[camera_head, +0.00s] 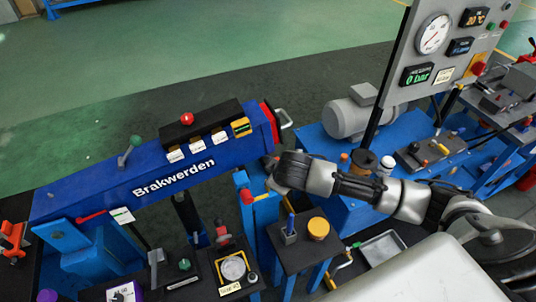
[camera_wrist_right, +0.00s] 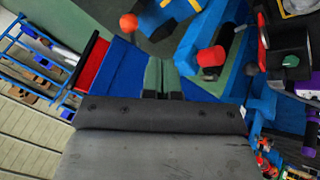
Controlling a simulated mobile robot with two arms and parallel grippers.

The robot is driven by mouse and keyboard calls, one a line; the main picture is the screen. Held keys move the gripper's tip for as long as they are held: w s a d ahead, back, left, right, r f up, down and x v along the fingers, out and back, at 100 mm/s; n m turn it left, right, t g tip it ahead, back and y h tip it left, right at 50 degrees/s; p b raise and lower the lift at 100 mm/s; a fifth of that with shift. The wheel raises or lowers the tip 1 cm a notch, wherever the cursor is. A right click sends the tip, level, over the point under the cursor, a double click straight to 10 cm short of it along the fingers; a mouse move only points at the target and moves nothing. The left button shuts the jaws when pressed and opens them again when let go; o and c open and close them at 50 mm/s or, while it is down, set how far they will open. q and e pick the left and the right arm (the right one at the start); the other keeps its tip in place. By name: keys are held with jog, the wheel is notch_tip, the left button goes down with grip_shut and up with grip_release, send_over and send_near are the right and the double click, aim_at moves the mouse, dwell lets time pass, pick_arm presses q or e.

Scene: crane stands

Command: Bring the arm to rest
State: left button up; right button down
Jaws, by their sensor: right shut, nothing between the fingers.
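My right arm (camera_head: 345,185) comes in from the right in the head view and reaches over the blue stand. Its wrist end (camera_head: 290,172) is beside the right end of the blue crane beam (camera_head: 100,190) marked "Brakwerden". My left gripper is not in view.
Below the wrist are a red-tipped lever (camera_head: 247,197), a pedestal with a yellow button (camera_head: 318,228) and a round gauge (camera_head: 233,268). A gauge panel (camera_head: 430,60) and a grey motor (camera_head: 355,115) stand at the right. The green floor (camera_head: 200,50) behind is clear.

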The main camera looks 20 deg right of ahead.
jog(key=s+a+f+m+g+y, duration=0.1)
jog(key=s+a+f+y, duration=0.15)
jog(key=s+a, duration=0.75)
jog(key=s+d+m+g+h, duration=0.15)
jog(key=s+d, duration=0.25)
jog(key=s, duration=0.4)
jog(key=s+d+m+g, duration=0.1)
jog(key=s+d+m, duration=0.2)
jog(key=s, duration=0.5)
notch_tip(320, 180, down, 27)
jog(key=g+b, duration=0.1)
jog(key=b, duration=0.1)
pick_arm(q)
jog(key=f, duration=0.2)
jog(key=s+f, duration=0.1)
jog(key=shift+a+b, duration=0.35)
jog(key=shift+b, duration=0.05)
pick_arm(e)
jog(key=s+d+f+g, duration=0.1)
jog(key=s+d+f, duration=0.2)
jog(key=s+f, duration=1.3)
jog(key=shift+s+f+n, duration=0.2)
jog(key=shift+f+n, duration=0.15)
jog(key=shift+f, duration=0.05)
